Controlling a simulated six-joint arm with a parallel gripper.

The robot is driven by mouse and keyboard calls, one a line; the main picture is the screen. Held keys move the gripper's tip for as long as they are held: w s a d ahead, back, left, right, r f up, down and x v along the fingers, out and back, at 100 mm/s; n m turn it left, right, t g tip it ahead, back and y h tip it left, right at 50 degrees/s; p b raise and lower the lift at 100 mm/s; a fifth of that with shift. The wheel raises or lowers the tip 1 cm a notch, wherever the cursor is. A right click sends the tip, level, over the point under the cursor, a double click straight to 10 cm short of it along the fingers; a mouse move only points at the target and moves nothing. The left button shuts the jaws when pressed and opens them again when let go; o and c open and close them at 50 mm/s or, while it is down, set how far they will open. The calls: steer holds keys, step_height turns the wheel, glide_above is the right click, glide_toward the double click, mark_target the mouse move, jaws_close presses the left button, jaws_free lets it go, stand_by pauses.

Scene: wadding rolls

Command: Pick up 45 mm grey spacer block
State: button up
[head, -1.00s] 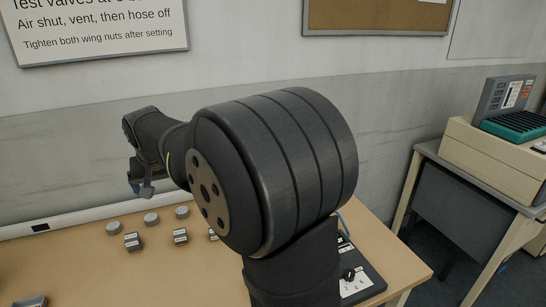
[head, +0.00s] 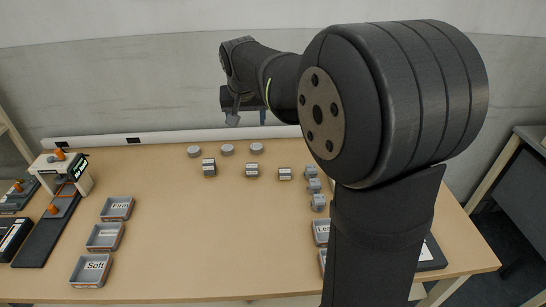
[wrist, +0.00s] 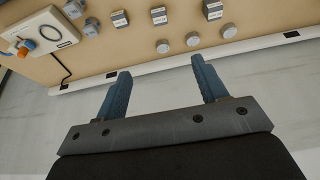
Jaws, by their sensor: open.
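Three grey labelled blocks stand in a row towards the back of the table: the left block (head: 209,167), the middle block (head: 252,170) and the right block (head: 285,173). Their labels are too small to read, so I cannot tell which is the 45 mm spacer. The wrist view also shows labelled blocks (wrist: 158,16) near its top edge. My gripper (head: 246,112) is up beyond the table's back edge, in front of the wall. Its blue fingers (wrist: 161,68) are open with nothing between them, apart from every block.
Several round grey pieces (head: 227,149) lie behind the blocks, and more grey pieces (head: 314,186) are at right. Trays, including one labelled Soft (head: 92,270), stand at left beside a white-and-orange device (head: 62,173). The table's middle (head: 200,225) is clear. My arm hides the right part.

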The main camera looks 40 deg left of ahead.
steer(key=w+a+f+g+h, duration=0.2)
steer(key=w+a+f, duration=0.4)
steer(key=g+h, duration=0.1)
glide_above(252, 166)
step_height(252, 166, down, 6)
step_height(252, 166, down, 18)
steer(key=shift+r, duration=0.15)
steer(key=c, duration=1.1)
